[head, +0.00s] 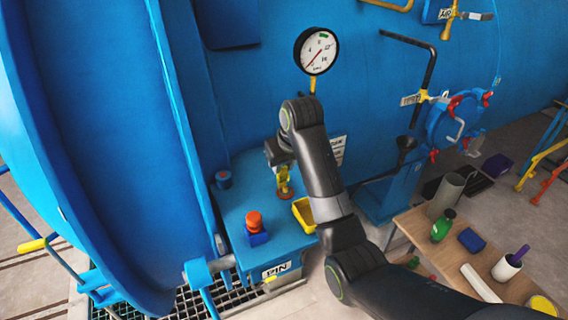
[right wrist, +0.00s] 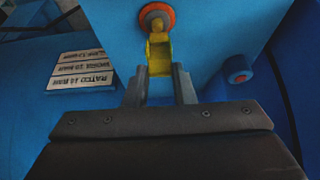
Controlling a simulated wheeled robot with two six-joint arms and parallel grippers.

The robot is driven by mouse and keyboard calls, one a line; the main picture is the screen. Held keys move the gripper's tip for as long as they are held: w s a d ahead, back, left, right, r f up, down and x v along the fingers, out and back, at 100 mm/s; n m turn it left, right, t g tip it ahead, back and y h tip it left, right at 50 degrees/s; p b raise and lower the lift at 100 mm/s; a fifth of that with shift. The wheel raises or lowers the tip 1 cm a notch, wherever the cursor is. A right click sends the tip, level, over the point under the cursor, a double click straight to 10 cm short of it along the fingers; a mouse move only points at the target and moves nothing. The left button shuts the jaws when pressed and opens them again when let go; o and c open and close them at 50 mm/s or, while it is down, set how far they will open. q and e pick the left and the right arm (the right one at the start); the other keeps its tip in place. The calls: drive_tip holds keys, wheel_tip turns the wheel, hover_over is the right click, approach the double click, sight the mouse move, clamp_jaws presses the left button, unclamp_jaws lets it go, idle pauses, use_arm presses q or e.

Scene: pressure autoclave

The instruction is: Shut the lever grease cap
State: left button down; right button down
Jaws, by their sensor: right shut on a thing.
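The lever grease cap shows in the head view as a yellow lever (head: 284,182) with a bit of orange, on the blue housing below the pressure gauge. In the right wrist view its yellow lever (right wrist: 158,52) stands against a round orange base (right wrist: 156,18). My right gripper (right wrist: 160,82) is shut on the yellow lever, with a finger on each side of it. In the head view my right gripper (head: 279,153) is just above the lever, its fingertips partly hidden. My left gripper is not in view.
A red button on a blue block (head: 256,230), a yellow tray (head: 305,214) and a blue knob (head: 223,180) are close by on the housing. The gauge (head: 316,51) is above my arm. A bench (head: 415,228) with bottles stands at right.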

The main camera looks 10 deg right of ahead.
sight(283, 175)
drive_tip(key=shift+s+d+f+t+y+b, duration=0.15)
drive_tip(key=shift+s+t, duration=0.15)
drive_tip(key=shift+t, duration=0.15)
drive_tip(key=shift+s+d+f+t+y+b, duration=0.15)
drive_tip(key=shift+s+t, duration=0.15)
drive_tip(key=shift+t, duration=0.15)
drive_tip(key=shift+s+f+t+y+b, duration=0.25)
drive_tip(key=shift+s+t+b, duration=0.2)
drive_tip(key=shift+t, duration=0.35)
drive_tip(key=shift+s+d+f+t+y+b, duration=0.2)
drive_tip(key=shift+s+t+y+b, duration=0.1)
drive_tip(key=shift+t+b, duration=0.35)
drive_tip(key=shift+s+d+f+t+y+b, duration=0.15)
drive_tip(key=shift+s+t+b, duration=0.15)
drive_tip(key=shift+t+b, duration=0.35)
drive_tip(key=shift+s+t, duration=0.1)
drive_tip(key=shift+t, duration=0.2)
drive_tip(key=c, duration=1.2)
unclamp_jaws()
drive_tip(key=shift+r, duration=0.1)
